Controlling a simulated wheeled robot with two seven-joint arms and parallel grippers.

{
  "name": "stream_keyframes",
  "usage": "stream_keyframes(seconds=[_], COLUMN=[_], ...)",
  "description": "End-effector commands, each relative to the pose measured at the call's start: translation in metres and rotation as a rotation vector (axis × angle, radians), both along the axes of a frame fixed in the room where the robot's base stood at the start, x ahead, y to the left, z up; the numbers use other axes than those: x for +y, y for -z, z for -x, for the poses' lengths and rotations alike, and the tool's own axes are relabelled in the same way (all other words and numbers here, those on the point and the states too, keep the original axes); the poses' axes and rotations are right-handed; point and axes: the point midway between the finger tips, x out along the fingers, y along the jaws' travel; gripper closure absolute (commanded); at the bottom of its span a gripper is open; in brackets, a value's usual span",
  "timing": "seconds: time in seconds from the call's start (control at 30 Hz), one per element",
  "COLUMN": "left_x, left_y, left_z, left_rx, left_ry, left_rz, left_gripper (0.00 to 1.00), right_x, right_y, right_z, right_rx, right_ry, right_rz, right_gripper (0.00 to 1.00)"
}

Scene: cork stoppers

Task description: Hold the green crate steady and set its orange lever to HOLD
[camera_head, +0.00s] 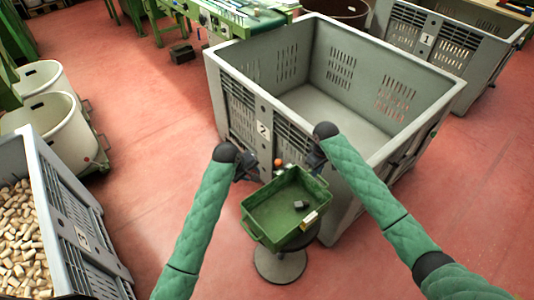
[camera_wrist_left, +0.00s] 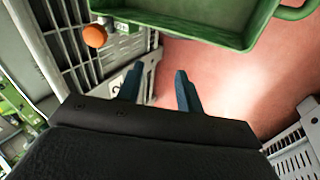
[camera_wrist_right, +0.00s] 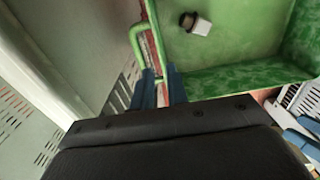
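The green crate (camera_head: 262,213) sits on a round stool between my arms, in front of a large grey bin. The orange lever's round knob (camera_head: 278,162) stands at the crate's far side; it also shows in the left wrist view (camera_wrist_left: 95,36). Its setting marks are too small to read. My left gripper (camera_wrist_left: 158,82) is open and empty, with the knob ahead and to the left of its fingers. My right gripper (camera_wrist_right: 161,80) has its fingers close together at the crate's side handle (camera_wrist_right: 137,38) and seems shut on it; the contact is partly hidden.
A small dark piece with a pale end (camera_wrist_right: 195,23) lies in the crate. The grey bin marked 2 (camera_head: 262,130) stands close behind both grippers. A bin of corks (camera_head: 75,225) is at left. The red floor (camera_head: 160,150) between is clear.

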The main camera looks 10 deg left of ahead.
Motion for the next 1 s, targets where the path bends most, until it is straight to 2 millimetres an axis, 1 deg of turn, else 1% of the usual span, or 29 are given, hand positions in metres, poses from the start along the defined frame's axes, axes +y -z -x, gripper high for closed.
stream_keyframes(seconds=[0.03,0.1,0.2,0.33,0.47,0.57,0.67,1.0], left_x=[-0.012,-0.026,-0.041,-0.053,-0.058,-0.058,-0.058,-0.058], left_y=[-0.017,-0.034,-0.054,-0.07,-0.075,-0.076,-0.075,-0.075], left_z=[-0.01,-0.019,-0.028,-0.034,-0.036,-0.036,-0.036,-0.036], left_rx=[0.001,0.01,0.023,0.036,0.041,0.042,0.042,0.041], left_ry=[-0.015,-0.039,-0.068,-0.089,-0.098,-0.099,-0.099,-0.099], left_rz=[0.022,0.053,0.085,0.109,0.117,0.118,0.118,0.118], left_gripper=[0.64,0.64,0.64,0.64,0.64,0.64,0.64,0.64], right_x=[0.0,0.0,0.0,0.0,0.0,0.0,0.0,0.0], right_y=[0.0,0.0,0.0,0.0,0.003,0.01,0.023,0.076], right_z=[0.0,0.0,0.0,0.0,0.0,0.0,0.001,0.001], right_rx=[0.0,0.0,0.0,0.0,0.0,0.001,0.004,0.002], right_ry=[0.0,0.0,0.0,0.0,0.0,0.0,0.001,0.0], right_rz=[0.0,0.0,0.0,0.0,0.0,0.0,0.001,0.001], right_gripper=[0.85,0.85,0.85,0.85,0.85,0.85,0.85,0.85])
